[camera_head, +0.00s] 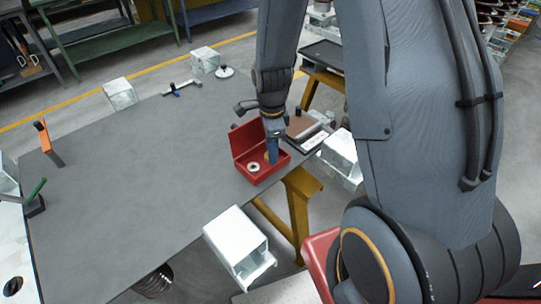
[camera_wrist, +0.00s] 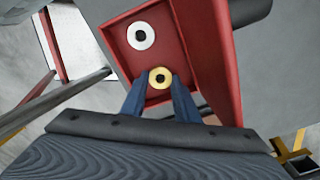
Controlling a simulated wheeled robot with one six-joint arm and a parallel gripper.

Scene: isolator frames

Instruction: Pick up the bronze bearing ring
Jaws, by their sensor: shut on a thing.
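The bronze bearing ring (camera_wrist: 160,78) shows in the wrist view as a small yellow ring with a dark hole, between the blue fingertips of my gripper (camera_wrist: 161,88). My gripper is shut on it, inside or just over the open red box (camera_wrist: 188,70). In the head view my gripper (camera_head: 271,158) reaches down into the red box (camera_head: 262,178), and the fingers mostly hide the ring there. A silver-white ring (camera_wrist: 141,36) lies in the box beside the bronze one; it also shows in the head view (camera_head: 253,167).
The box stands near the right edge of the grey table (camera_head: 150,150), its lid raised at the back. A brown-and-white book-like stack (camera_head: 305,130) lies close right of it. White open boxes (camera_head: 238,245) stand around the table. The table's middle is clear.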

